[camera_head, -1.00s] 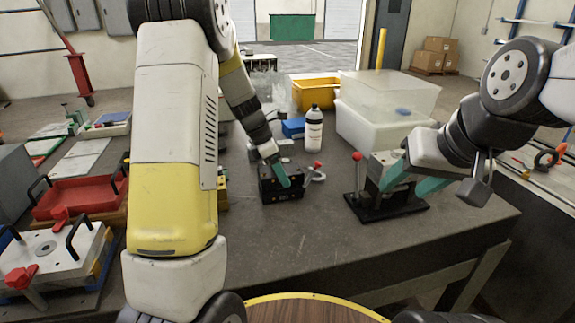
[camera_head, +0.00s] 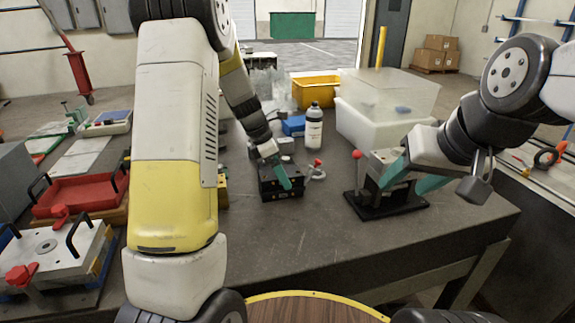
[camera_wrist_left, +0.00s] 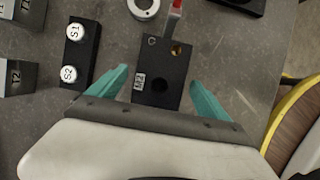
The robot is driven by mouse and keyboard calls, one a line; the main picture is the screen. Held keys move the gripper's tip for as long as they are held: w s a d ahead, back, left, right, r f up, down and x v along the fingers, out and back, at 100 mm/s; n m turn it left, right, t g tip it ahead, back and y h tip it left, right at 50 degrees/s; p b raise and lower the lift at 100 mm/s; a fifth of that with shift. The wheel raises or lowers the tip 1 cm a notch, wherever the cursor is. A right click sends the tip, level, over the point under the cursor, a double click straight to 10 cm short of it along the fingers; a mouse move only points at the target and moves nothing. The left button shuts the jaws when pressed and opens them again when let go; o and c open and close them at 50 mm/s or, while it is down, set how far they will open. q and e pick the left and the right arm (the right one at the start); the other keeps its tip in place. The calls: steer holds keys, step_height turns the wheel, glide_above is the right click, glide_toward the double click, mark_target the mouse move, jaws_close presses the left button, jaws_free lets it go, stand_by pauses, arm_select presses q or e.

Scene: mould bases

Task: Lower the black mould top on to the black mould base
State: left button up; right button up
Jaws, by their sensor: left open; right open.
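A black mould block (camera_head: 270,188) stands on the bench at the middle, beside a red-tipped toggle clamp (camera_head: 317,170). In the left wrist view the black block (camera_wrist_left: 160,75) shows from above, with holes, a brass ring and a small white label. I cannot tell whether mould top and base are both in this stack. My left gripper (camera_wrist_left: 159,90) is open, its teal fingers on either side of the block with visible gaps. My right gripper (camera_head: 402,188) is open around a grey block (camera_head: 382,160) on a black plate (camera_head: 385,208); contact is unclear.
In the left wrist view, a black holder (camera_wrist_left: 78,50) carries cylinders marked S1 and S2, left of the block. A white bottle (camera_head: 314,128), yellow bin (camera_head: 316,92) and translucent tub (camera_head: 385,125) stand behind. A red tray (camera_head: 78,197) is at left. The front bench is clear.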

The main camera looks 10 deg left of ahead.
arm_select(q)
steer(key=v, duration=0.7)
steer(key=shift+a+r, duration=0.1)
steer(key=shift+r, duration=0.25)
steer(key=s+r+m+t, duration=0.2)
steer(key=s+r+m, duration=0.85)
steer(key=s, duration=0.35)
steer(key=s+m+t+y, duration=0.1)
steer(key=s+m+t, duration=0.1)
steer(key=s+m, duration=1)
steer(key=shift+s+d+r+m+y, duration=0.2)
steer(key=shift+s+d+m+y, duration=0.15)
steer(key=shift+s+y, duration=0.05)
steer(key=shift+c, duration=0.4)
